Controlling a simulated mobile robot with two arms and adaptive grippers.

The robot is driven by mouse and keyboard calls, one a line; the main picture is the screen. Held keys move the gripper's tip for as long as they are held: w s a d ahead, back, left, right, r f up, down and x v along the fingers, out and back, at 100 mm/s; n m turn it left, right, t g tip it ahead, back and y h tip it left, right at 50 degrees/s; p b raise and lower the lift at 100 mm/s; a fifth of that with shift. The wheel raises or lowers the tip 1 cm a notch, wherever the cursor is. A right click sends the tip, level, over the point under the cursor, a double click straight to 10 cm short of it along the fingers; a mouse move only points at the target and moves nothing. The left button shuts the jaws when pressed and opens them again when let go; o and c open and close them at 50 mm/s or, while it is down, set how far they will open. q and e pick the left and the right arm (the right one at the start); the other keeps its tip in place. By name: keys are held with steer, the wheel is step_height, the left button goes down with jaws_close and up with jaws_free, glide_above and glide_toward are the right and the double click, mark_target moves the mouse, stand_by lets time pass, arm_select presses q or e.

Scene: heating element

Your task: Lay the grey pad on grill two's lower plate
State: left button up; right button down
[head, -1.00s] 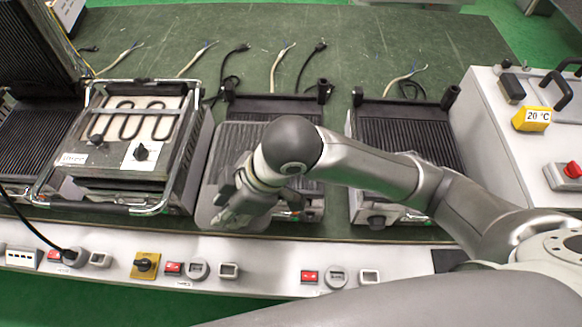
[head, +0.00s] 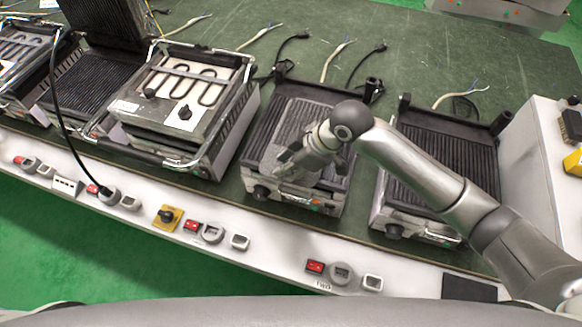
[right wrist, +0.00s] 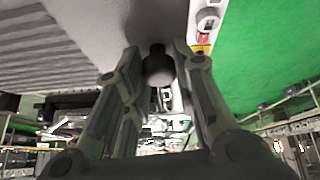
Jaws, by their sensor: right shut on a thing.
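The grey pad (head: 272,153) is a smooth light sheet over the front part of the dark ribbed lower plate (head: 305,112) of the middle grill, which has no lid above it. My right gripper (head: 290,165) is shut on the pad at the grill's front. In the right wrist view the fingers (right wrist: 158,50) stand either side of a black knob (right wrist: 158,68), with a smooth grey surface above them. I cannot tell whether the pad touches the plate. My arm hides part of it. My left gripper is not in view.
A grill with an exposed heating coil (head: 190,85) stands to the left. Another bare ribbed grill (head: 430,150) stands to the right. A white panel with red switches (head: 315,266) runs along the front. Loose cables (head: 335,60) lie behind on the green table.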

steer(key=shift+w+f, duration=0.25)
steer(key=shift+w+d+f, duration=0.1)
steer(key=shift+w+f, duration=0.05)
steer(key=shift+f, duration=0.05)
step_height(320, 180, down, 3)
steer(key=shift+w+d+p, duration=0.1)
steer(key=shift+w+p, duration=0.05)
steer(key=shift+p, duration=0.35)
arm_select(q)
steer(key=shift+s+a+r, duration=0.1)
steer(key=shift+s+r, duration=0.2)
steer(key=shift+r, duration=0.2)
arm_select(e)
steer(key=shift+f, duration=0.2)
steer(key=c, duration=1.2)
jaws_free()
steer(key=shift+f, duration=0.15)
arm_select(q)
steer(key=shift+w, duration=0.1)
